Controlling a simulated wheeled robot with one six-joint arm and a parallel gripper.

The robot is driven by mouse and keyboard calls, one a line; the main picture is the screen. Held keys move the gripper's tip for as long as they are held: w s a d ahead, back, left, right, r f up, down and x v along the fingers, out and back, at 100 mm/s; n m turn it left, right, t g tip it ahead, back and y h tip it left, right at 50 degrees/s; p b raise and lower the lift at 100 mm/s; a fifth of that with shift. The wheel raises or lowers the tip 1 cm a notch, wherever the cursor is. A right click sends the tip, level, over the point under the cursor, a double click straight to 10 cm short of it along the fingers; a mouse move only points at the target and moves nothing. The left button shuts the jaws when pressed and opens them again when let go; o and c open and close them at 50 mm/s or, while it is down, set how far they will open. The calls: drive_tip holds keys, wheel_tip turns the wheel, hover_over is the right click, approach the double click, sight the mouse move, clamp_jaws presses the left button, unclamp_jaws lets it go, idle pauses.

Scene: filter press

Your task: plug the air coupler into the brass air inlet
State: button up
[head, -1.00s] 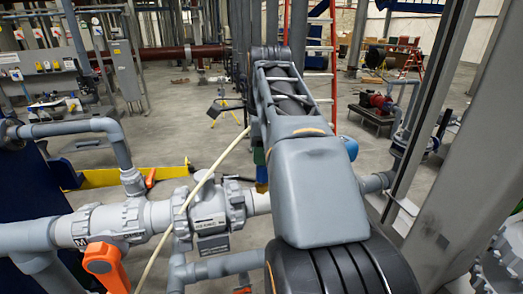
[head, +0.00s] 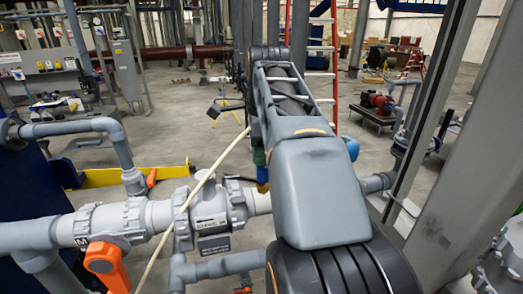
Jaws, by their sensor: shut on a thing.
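My own arm fills the middle of the head view and hides its far end, so my gripper cannot be seen. A pale cream hose (head: 205,179) rises from the bottom left, crosses in front of the grey pipe and passes behind my arm. The air coupler cannot be made out. A small brass-coloured piece (head: 262,187) with blue and green parts above it shows at the left edge of my arm; I cannot tell whether it is the brass air inlet.
A grey pipe (head: 157,213) with bulky fittings and an orange handle (head: 105,262) runs across the lower left. A grey upright beam (head: 467,150) stands close on the right. A yellow barrier (head: 110,178) and a tripod lamp (head: 226,105) stand behind. Open floor lies farther back.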

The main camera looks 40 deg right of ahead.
drive_tip(key=shift+f+b, duration=0.5)
drive_tip(key=shift+f, duration=0.1)
idle(0.7)
drive_tip(key=o, duration=1.1)
drive_tip(key=shift+c, duration=0.2)
drive_tip(key=shift+s+r+p, duration=0.15)
drive_tip(key=shift+r+p, duration=0.05)
drive_tip(key=shift+r, duration=1.7)
drive_tip(key=shift+s+r+p, duration=0.15)
drive_tip(key=shift+r+p, duration=0.05)
drive_tip(key=shift+r, duration=1.65)
